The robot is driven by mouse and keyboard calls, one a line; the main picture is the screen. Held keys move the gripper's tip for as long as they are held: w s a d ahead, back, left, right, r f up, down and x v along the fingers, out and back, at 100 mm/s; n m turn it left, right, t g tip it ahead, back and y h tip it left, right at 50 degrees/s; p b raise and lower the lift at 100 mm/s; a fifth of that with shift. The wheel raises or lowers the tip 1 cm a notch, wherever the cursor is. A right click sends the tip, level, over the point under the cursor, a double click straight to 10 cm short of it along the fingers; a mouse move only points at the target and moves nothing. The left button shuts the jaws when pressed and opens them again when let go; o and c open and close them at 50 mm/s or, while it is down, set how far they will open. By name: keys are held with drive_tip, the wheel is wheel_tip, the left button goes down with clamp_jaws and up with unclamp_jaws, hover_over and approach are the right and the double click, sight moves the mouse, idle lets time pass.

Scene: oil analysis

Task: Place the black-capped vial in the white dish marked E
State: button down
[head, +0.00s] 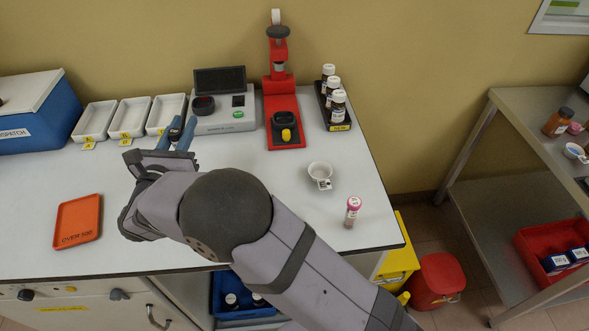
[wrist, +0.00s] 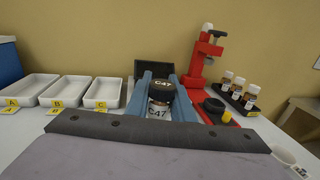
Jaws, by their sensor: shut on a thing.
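My gripper (head: 181,132) has blue fingers and is shut on the black-capped vial (wrist: 160,92). The vial is upright, and its white label and cap both read C47. In the head view its dark cap (head: 175,122) shows between the fingertips, in front of the grey instrument. Three white rectangular dishes stand in a row at the back left: left (head: 95,121), middle (head: 129,118) and right (head: 165,113). They look empty. Each has a yellow letter tag. In the wrist view the tags seem to start with A and B; I cannot surely read which is E.
The grey instrument (head: 226,122) and red press (head: 283,119) stand right of the dishes. A black rack (head: 343,126) of brown bottles, a small white cup (head: 320,170), a pink-capped vial (head: 352,212) and an orange tray (head: 77,221) are also on the bench.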

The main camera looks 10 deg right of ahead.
drive_tip(key=w+d+m+g+h, duration=0.1)
drive_tip(key=d+m+g+h, duration=0.15)
drive_tip(key=d, duration=0.75)
drive_tip(key=w+d+m+g+h+b, duration=0.15)
drive_tip(key=d+h, duration=0.25)
drive_tip(key=d, duration=0.7)
drive_tip(key=w+d+m+g+h, duration=0.1)
drive_tip(key=d+m+h, duration=0.2)
drive_tip(key=d, duration=0.7)
drive_tip(key=s+d+f+m+g+h, duration=0.2)
drive_tip(key=s+d+g, duration=0.15)
drive_tip(key=s, duration=0.25)
drive_tip(key=shift+t, duration=0.45)
drive_tip(key=shift+d+f+p, duration=0.2)
drive_tip(key=shift+f+p, duration=0.05)
drive_tip(key=shift+f, duration=2.15)
drive_tip(key=shift+d+f+p, duration=0.15)
drive_tip(key=shift+f+p, duration=0.1)
drive_tip(key=shift+f, duration=2.15)
drive_tip(key=shift+f, duration=0.2)
drive_tip(key=c, duration=1.5)
unclamp_jaws()
drive_tip(key=shift+c, duration=0.2)
drive_tip(key=shift+r, duration=0.1)
